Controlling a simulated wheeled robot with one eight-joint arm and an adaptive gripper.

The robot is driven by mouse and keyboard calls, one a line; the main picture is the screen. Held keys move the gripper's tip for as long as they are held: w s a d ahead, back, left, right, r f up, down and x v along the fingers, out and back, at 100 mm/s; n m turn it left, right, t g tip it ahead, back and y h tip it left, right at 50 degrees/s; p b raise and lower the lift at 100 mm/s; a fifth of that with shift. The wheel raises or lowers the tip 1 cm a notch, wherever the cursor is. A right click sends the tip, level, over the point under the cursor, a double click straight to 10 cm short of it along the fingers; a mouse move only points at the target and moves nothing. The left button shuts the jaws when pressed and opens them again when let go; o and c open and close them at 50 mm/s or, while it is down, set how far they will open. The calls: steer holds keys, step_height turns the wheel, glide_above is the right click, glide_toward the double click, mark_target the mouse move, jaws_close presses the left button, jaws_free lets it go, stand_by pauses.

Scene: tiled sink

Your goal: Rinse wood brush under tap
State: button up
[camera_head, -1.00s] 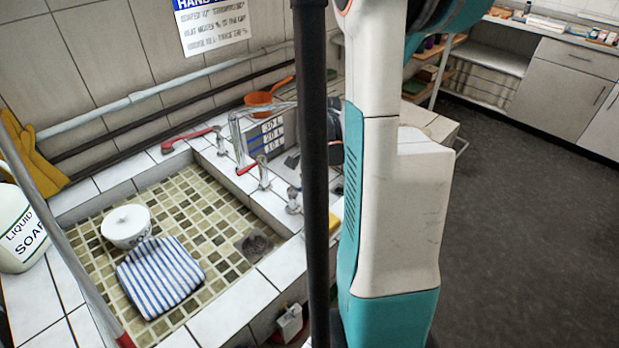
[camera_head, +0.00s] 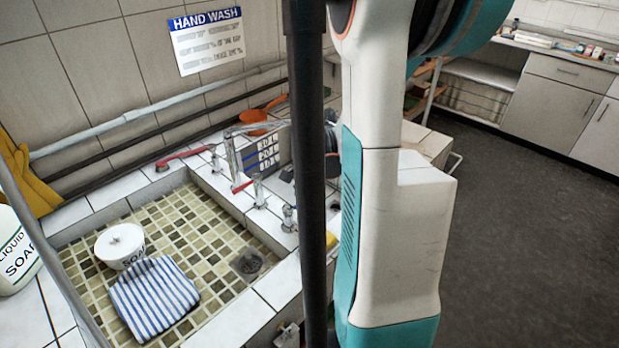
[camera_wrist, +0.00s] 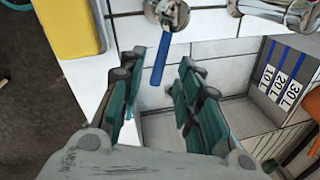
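No wood brush can be made out in either view. The tap (camera_head: 232,150) stands at the sink's back right edge, with a red lever (camera_head: 241,187) beside it. The wrist view shows a metal valve (camera_wrist: 167,12) with a blue lever (camera_wrist: 160,60). My gripper (camera_wrist: 162,64) is open, its green fingers apart and nothing held. The blue lever shows between the fingertips; I cannot tell how far beyond them it is. In the head view my arm and a dark pole hide my gripper. No water stream is visible.
A red-handled item (camera_head: 185,156) lies on the back ledge. A yellow block (camera_wrist: 74,27) is left of my gripper. A soap bottle (camera_head: 15,255) stands at left.

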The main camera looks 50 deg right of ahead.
step_height(320, 180, up, 10)
steer(key=s, duration=0.2)
steer(key=shift+a, duration=0.45)
